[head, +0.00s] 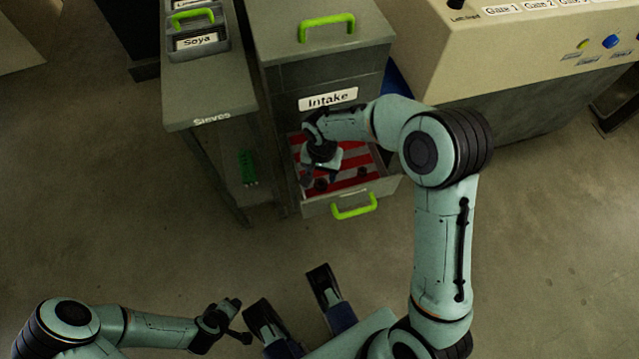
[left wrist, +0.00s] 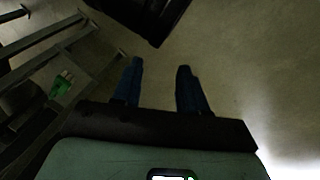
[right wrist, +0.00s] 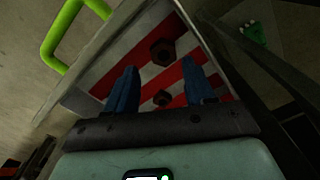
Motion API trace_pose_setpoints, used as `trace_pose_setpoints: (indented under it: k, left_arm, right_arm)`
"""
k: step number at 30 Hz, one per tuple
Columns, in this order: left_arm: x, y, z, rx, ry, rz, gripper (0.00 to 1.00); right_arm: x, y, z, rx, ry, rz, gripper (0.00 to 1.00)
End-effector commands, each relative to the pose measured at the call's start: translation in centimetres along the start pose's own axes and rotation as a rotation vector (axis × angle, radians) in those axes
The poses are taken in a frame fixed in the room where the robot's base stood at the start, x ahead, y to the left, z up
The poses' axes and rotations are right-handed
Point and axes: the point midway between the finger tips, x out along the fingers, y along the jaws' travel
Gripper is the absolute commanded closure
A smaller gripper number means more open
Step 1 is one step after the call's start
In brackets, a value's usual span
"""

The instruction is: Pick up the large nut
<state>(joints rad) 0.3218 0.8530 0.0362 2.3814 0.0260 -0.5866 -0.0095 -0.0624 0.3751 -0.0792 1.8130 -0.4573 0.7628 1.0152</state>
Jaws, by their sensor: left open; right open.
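Two dark brown hex nuts lie on the red-and-white striped floor of the open intake drawer (head: 315,208). The larger nut (right wrist: 162,52) is ahead of my right fingertips in the right wrist view, and in the head view (head: 321,185) it shows just below the gripper. The smaller nut (right wrist: 162,98) appears between the fingers in the right wrist view. My right gripper (right wrist: 160,70) is open and empty, pointing down over the drawer; it also shows in the head view (head: 320,176). My left gripper (left wrist: 160,65) is open and empty above bare floor.
The intake cabinet (head: 325,75) rises behind the drawer. A green drawer handle (head: 354,206) is at its front. A control panel (head: 540,60) is at right. The floor in front is clear.

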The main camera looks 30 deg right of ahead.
Motion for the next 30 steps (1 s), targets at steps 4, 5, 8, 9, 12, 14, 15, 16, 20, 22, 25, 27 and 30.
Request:
trace_pose_setpoints:
  k: [4, 5, 8, 9, 12, 14, 15, 16, 20, 22, 25, 27, 30]
  left_arm:
    - [0.5, -0.1, -0.7, -0.001, 0.02, -0.001, 0.57]
    - [0.5, -0.2, -0.7, -0.001, 0.022, -0.001, 0.57]
    - [0.7, -0.3, -0.8, -0.002, 0.025, -0.003, 0.57]
    - [0.9, -0.4, -0.9, -0.003, 0.027, -0.004, 0.57]
    - [1.7, -0.9, -0.9, -0.008, 0.025, -0.011, 0.57]
    - [2.2, -1.5, 0.0, -0.014, -0.002, -0.022, 0.57]
    - [2.5, -1.9, 0.5, -0.017, -0.018, -0.029, 0.57]
    - [2.6, -2.1, 0.8, -0.02, -0.027, -0.033, 0.57]
    - [2.9, -2.6, 1.5, -0.025, -0.049, -0.042, 0.57]
    - [2.8, -2.6, 1.5, -0.026, -0.05, -0.043, 0.57]
    - [2.8, -2.6, 1.5, -0.026, -0.049, -0.042, 0.57]
    - [2.8, -2.6, 1.5, -0.025, -0.049, -0.042, 0.57]
    - [2.8, -2.6, 1.5, -0.025, -0.049, -0.042, 0.57]
  right_arm:
    - [1.3, 0.0, 0.0, -0.001, 0.001, -0.001, 0.47]
    - [1.4, 0.0, 0.0, -0.001, 0.001, -0.001, 0.47]
    - [1.9, -0.1, 0.0, -0.002, 0.0, 0.0, 0.47]
    - [2.4, -0.1, 0.1, -0.002, 0.0, 0.0, 0.47]
    - [3.8, -0.3, 0.2, -0.001, -0.002, 0.0, 0.47]
    - [4.7, -0.3, 0.2, -0.001, -0.002, 0.001, 0.47]
    - [5.3, -0.3, 0.2, -0.001, -0.001, 0.001, 0.47]
    - [5.8, -0.3, 0.2, -0.001, -0.001, 0.001, 0.47]
    - [6.7, -0.3, 0.2, 0.0, -0.001, -0.002, 0.47]
    - [6.6, -0.4, 0.2, 0.0, 0.0, -0.003, 0.47]
    - [6.5, -0.4, 0.2, 0.0, 0.001, -0.003, 0.47]
    - [6.5, -0.4, 0.2, 0.0, 0.001, -0.003, 0.66]
    - [6.5, -0.4, 0.2, -0.001, 0.001, -0.003, 0.9]
